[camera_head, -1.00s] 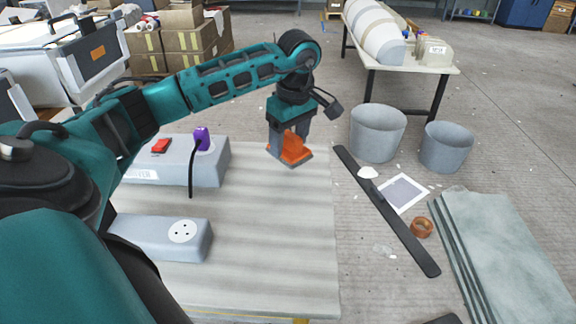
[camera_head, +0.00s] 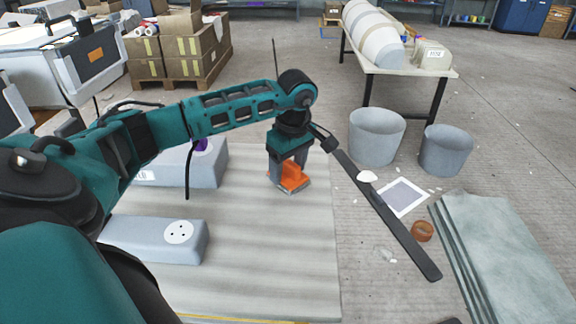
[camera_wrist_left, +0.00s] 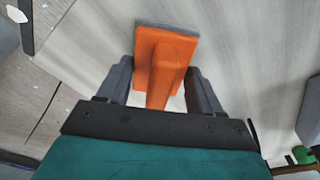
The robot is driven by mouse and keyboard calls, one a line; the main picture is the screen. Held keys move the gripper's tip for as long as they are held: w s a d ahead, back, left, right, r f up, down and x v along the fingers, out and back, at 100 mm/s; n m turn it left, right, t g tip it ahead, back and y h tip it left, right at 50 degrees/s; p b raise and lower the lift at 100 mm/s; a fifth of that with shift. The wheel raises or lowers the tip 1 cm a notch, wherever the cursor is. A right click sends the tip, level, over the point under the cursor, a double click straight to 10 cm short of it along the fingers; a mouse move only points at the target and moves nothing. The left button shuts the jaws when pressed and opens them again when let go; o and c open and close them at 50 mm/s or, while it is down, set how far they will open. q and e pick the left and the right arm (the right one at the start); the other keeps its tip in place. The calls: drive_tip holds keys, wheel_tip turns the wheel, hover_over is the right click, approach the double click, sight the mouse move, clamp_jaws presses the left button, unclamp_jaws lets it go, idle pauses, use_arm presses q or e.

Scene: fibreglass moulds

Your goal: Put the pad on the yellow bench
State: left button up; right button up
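The pad (camera_head: 290,178) is an orange block with a thin grey sole. My left gripper (camera_head: 289,166) points down with its two dark fingers on either side of the pad, shut on it. The left wrist view shows the orange pad (camera_wrist_left: 165,58) between the fingers (camera_wrist_left: 163,80), with its grey sole facing away from me. The bench (camera_head: 270,245) has a pale wood-grain top and a yellow strip at its near edge. The pad is over the right part of the bench top; I cannot tell whether it touches. My right gripper is not in view.
Two grey boxes, the rear one (camera_head: 205,170) and the front one with a round socket (camera_head: 150,240), occupy the bench's left side.

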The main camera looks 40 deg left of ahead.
sight(293, 165)
use_arm(q)
drive_tip(key=o, duration=0.4)
wheel_tip(293, 165, up, 12)
drive_tip(key=d+p, duration=0.1)
drive_tip(key=p, duration=0.2)
drive_tip(key=shift+d, duration=0.25)
drive_tip(key=shift+s, duration=0.15)
idle(0.4)
